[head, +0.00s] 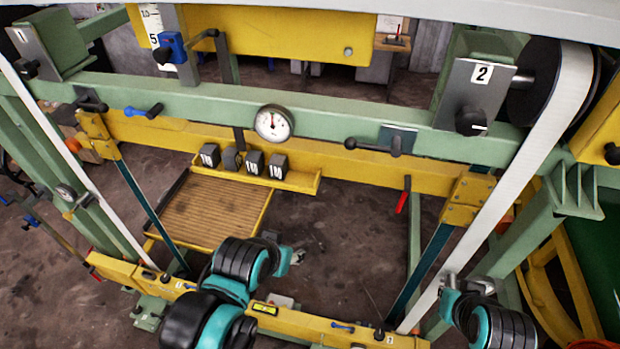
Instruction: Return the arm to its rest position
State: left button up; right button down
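My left arm, black and teal, rises from the bottom edge left of centre. Its small grey gripper (293,257) points right, over the dark floor area behind the yellow front beam, and nothing clear shows in it. My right arm is at the bottom right. Its gripper (450,284) is beside the lower end of the right white strip (520,150); I cannot tell whether it touches the strip. The fingers of both grippers are too small and partly hidden to tell whether they are open or shut.
A green and yellow frame surrounds the work area, with a dial gauge (273,123) on its upper green beam. A slatted wooden tray (212,210) stands behind my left arm, with several dark numbered blocks (254,163) at its back. The floor in the middle is clear.

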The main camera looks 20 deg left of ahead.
notch_tip(320, 180, down, 33)
jog(key=b, duration=3.2)
jog(key=shift+f+b, duration=0.15)
jog(key=shift+b, duration=0.25)
